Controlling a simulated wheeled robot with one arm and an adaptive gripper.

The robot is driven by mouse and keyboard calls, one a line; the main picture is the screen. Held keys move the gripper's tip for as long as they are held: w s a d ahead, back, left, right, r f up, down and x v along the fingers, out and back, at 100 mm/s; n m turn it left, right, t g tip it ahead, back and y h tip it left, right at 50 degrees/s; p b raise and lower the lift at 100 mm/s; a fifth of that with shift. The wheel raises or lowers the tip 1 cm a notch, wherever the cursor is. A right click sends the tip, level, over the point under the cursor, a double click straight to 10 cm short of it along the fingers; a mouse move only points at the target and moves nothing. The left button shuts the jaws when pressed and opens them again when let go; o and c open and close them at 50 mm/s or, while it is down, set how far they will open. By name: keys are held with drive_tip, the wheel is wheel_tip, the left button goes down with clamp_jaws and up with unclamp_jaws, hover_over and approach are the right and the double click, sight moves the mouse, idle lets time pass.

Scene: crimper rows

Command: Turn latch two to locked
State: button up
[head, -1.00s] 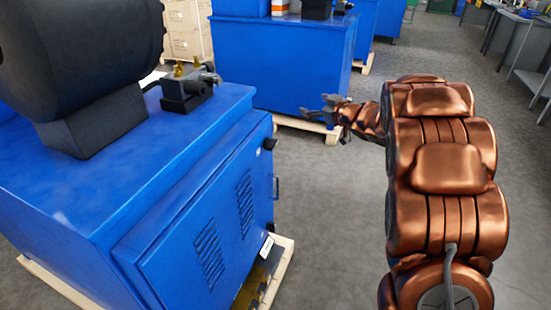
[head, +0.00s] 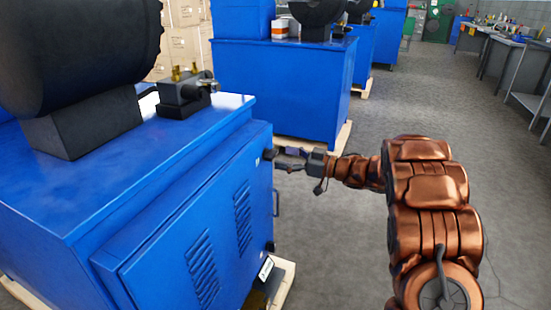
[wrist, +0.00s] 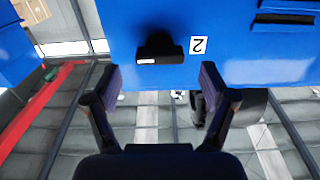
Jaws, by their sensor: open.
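Latch two (wrist: 160,50) is a black knob with a short bar on the blue cabinet door (wrist: 240,70). A white label with an upside-down 2 (wrist: 198,45) sits beside it. In the wrist view the bar lies level across the picture. In the head view the latch (head: 270,154) is at the door's upper right corner. My gripper (head: 283,160) is just right of it. In the wrist view my gripper (wrist: 162,82) is open, its fingers apart on either side below the latch. Nothing is between them, and they look clear of the latch.
A second black latch (head: 269,246) is lower on the door, with a handle (head: 276,203) between. A black machine (head: 75,70) and a small fixture (head: 185,95) stand on the cabinet. Another blue cabinet (head: 285,85) is behind. The floor (head: 420,125) to the right is clear.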

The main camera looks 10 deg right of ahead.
sight(275, 155)
drive_tip(key=shift+x, duration=1.65)
drive_tip(key=shift+c, duration=0.2)
drive_tip(key=c, duration=1.1)
drive_tip(key=shift+b, duration=0.3)
